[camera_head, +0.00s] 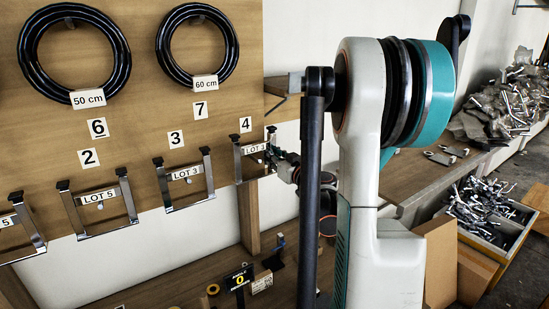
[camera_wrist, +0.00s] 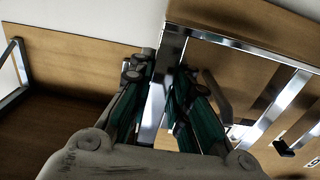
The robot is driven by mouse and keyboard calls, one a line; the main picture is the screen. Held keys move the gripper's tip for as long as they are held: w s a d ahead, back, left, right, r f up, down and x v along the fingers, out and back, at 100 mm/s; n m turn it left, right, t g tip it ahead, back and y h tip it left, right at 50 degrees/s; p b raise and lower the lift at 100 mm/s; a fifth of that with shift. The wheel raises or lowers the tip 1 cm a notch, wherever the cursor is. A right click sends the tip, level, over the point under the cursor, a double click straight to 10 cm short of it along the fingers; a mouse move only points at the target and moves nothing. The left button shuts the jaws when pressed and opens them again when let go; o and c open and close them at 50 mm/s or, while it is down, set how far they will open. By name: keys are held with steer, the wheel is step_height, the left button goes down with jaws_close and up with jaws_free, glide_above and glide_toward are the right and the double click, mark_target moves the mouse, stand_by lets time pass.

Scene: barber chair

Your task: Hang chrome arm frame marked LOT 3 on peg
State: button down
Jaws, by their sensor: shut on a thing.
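Another LOT 3 frame (camera_head: 162,187) hangs under the number 3.
A LOT 5 frame (camera_head: 72,213) hangs under the number 2, with another frame at the left edge. Black rings (camera_head: 123,62) hang above. A bench (camera_head: 408,176) stands at right, with a crate of metal parts (camera_head: 480,240) nearby. My arm blocks the middle.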

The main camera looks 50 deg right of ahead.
steer(key=shift+w, duration=0.25)
steer(key=shift+d+f+b, duration=0.1)
steer(key=shift+f+b, duration=0.8)
steer(key=shift+f, duration=0.1)
steer(key=c, duration=1.4)
jaws_free()
steer(key=shift+s, duration=0.15)
